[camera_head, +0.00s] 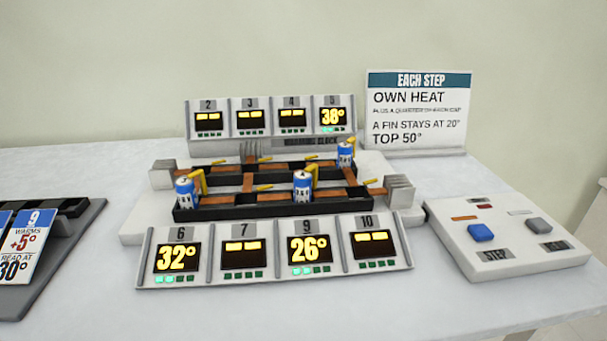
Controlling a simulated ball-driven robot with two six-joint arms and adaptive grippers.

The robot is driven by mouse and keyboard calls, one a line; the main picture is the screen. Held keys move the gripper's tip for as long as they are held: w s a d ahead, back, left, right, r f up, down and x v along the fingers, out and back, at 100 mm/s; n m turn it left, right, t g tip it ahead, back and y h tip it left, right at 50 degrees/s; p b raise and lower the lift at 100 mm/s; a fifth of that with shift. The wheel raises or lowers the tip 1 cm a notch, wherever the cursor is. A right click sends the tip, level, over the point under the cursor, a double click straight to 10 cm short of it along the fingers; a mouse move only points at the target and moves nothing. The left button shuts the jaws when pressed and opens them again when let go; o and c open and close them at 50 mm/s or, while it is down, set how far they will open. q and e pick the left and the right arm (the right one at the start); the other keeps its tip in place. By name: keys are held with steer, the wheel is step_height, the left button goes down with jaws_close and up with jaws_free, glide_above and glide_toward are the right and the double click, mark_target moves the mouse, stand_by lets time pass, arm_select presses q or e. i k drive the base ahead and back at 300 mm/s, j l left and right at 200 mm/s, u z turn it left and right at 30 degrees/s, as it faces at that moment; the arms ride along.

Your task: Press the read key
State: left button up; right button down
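A white key panel (467,258) lies on the right of the table. It carries a raised blue key (481,232) and a raised grey key (539,226). The label in front of the blue key seems to say STEP. The label (557,245) in front of the grey key is too small to read surely. Neither of my grippers is in view, and nothing touches the keys.
A chassis rig (215,214) with blue-white cylinders stands mid-table. Displays 6 (177,257), 9 (309,248) and 5 (332,116) show 32°, 26° and 38°; others show bars. A rules sign (418,110) stands behind; a card rack (65,260) is left.

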mark_target(537, 225)
steer(key=z, duration=1.35)
